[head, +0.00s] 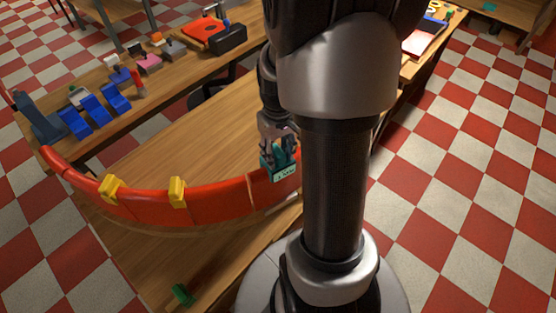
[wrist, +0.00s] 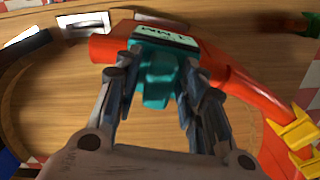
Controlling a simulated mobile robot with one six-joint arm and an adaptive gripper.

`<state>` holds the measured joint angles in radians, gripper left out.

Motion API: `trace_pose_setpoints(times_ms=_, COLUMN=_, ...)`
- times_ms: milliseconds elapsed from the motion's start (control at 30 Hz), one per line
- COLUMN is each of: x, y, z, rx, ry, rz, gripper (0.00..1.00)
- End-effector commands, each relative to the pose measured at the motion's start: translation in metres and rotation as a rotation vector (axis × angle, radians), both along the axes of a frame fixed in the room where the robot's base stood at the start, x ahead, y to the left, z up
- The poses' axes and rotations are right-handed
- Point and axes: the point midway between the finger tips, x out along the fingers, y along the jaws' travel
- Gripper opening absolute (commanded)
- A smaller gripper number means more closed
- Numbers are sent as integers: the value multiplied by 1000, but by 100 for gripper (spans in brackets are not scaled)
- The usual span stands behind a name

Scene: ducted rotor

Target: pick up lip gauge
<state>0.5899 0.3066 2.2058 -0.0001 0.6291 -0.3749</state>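The lip gauge (wrist: 160,75) is a teal block with a white label that appears to read "1 MM". It sits at the end of the red curved duct lip in the wrist view, and it also shows in the head view (head: 270,164). My arm hides the lip's right end in the head view.
Two yellow clips (head: 111,188) (head: 177,192) sit on the red lip to the left. A green piece (head: 183,294) lies on the near wooden table. The back bench holds blue blocks (head: 96,109), a dark box (head: 228,39) and an orange-red tray (head: 203,30). Bare wood lies inside the curve.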

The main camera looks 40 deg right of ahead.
Motion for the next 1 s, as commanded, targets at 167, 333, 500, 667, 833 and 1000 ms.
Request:
trace_pose_setpoints(times_ms=167, x=0, y=0, z=0, rx=0, ry=0, rz=0, gripper=23)
trace_pose_setpoints(times_ms=333, x=0, y=0, z=0, rx=0, ry=0, rz=0, gripper=11)
trace_pose_setpoints(times_ms=500, x=0, y=0, z=0, rx=0, ry=0, rz=0, gripper=0)
trace_pose_setpoints(times_ms=667, x=0, y=0, z=0, rx=0, ry=-1, rz=0, gripper=0)
trace_pose_setpoints(times_ms=833, x=0, y=0, z=3, rx=0, ry=-1, rz=0, gripper=0)
trace_pose_setpoints(times_ms=1000, x=1, y=0, z=27, rx=-2, ry=-3, rz=0, gripper=0)
